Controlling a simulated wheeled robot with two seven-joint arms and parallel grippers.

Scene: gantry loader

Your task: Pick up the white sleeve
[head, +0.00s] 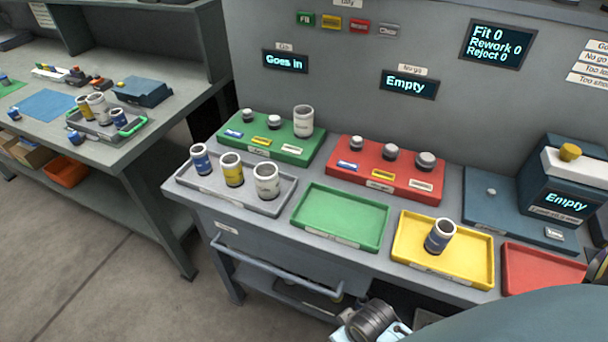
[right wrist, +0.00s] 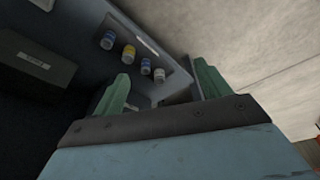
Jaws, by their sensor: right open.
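One white sleeve (head: 303,121) stands upright at the right end of the green gauge block (head: 262,146), where a peg would be hidden. Another white sleeve (head: 266,181) stands in the grey tray (head: 208,188), beside a yellow one (head: 232,170) and a blue one (head: 200,158). My right gripper (right wrist: 165,85) is open and empty in the right wrist view. Beyond its green fingers are small blue, yellow and white cylinders (right wrist: 128,51), apart from the fingers; I cannot tell which sleeves they are. My left gripper is not in view.
A red gauge block (head: 385,171) with bare pegs stands right of the green one. The green tray (head: 340,217) is empty. A red tray (head: 540,270) is at the right. Another bench (head: 140,155) stands at left.

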